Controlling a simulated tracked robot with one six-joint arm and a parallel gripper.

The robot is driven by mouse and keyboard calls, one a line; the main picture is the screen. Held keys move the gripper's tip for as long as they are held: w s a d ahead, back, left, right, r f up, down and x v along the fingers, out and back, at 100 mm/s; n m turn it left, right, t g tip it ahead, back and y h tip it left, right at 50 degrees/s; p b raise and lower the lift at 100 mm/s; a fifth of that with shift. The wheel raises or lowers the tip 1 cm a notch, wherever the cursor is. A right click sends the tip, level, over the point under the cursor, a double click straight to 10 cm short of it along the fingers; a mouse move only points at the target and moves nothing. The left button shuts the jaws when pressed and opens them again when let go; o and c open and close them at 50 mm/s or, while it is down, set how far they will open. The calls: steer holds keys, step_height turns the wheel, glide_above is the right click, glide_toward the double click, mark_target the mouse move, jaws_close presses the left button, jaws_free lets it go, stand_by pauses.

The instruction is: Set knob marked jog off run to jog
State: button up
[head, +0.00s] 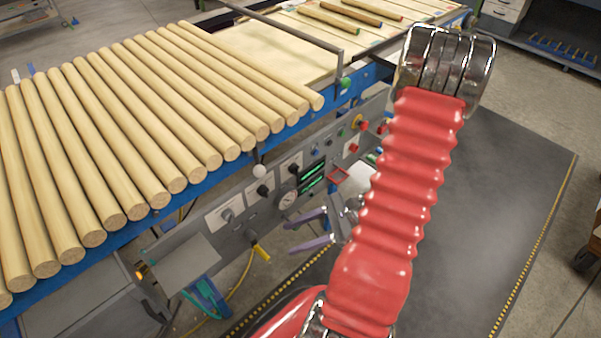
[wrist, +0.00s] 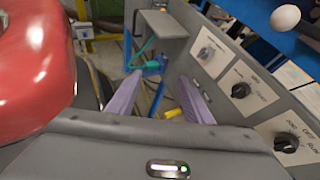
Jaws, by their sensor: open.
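The knob marked jog off run is a black rotary knob on a pale square plate, at the lower right of the wrist view (wrist: 286,142). It also shows in the head view (head: 293,168), on the grey control panel, left of my arm. I cannot tell clearly which mark its pointer faces. My gripper has two lavender fingers, spread apart with nothing between them, in the head view (head: 288,238) and the wrist view (wrist: 157,78). It is in front of and below the panel's knobs, apart from the jog knob, which lies to the right of the fingers in the wrist view.
Another black knob (wrist: 240,90) and a grey knob (wrist: 205,52) sit farther along the panel. A gauge (head: 287,199), a white ball handle (head: 258,171) and a red-and-yellow button (head: 361,124) are nearby. Wooden rods (head: 120,130) lie above. Dark floor mat (head: 490,190) is clear at right.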

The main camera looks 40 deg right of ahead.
mark_target(295, 170)
steer(key=w+d+f+m+t+h, duration=0.1)
steer(key=w+d+m+t+h, duration=0.1)
steer(key=d+m+t+h, duration=0.3)
steer(key=w+d+f+m+t+h, duration=0.2)
steer(key=d+m+t+h, duration=0.3)
steer(key=d+m, duration=0.5)
steer(key=shift+d+f+t, duration=0.3)
steer(key=shift+d+t, duration=0.2)
steer(key=shift+d, duration=0.75)
steer(key=shift+w, duration=0.1)
steer(key=w, duration=1.3)
steer(key=shift+w+a, duration=0.25)
steer(key=shift+w, duration=0.1)
steer(key=shift+c, duration=0.5)
steer(key=c, duration=1)
